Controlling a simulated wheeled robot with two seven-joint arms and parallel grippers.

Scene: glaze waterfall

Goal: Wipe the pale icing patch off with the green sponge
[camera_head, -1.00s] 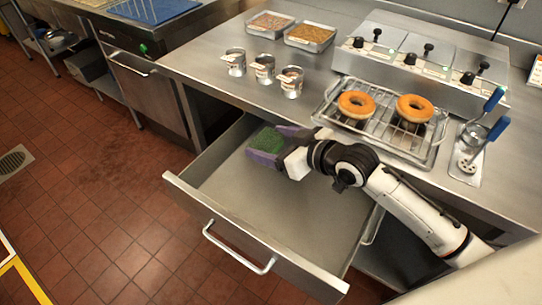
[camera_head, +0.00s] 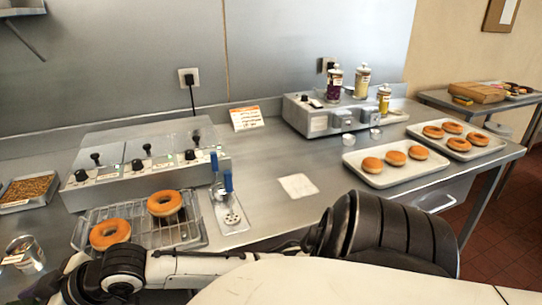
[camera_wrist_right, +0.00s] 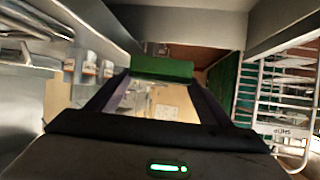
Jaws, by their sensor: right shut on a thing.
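A pale, flat, roughly square icing patch (camera_head: 298,186) lies on the steel counter, right of the blue-handled tools in the head view. The green sponge (camera_wrist_right: 163,67) shows in the right wrist view, at the far end of the dark fingers of my right gripper (camera_wrist_right: 160,82), which is shut on it. In the head view my right arm crosses the bottom of the picture toward the lower left, and I cannot make out the sponge there. The patch is well apart from that arm's far end. My left gripper is in neither current view.
A wire rack (camera_head: 140,225) with two doughnuts stands left of the blue-handled tools (camera_head: 228,190). Behind it is a steel unit with black knobs (camera_head: 145,165). A tray of doughnuts (camera_head: 396,180) lies right of the patch. The counter around the patch is clear.

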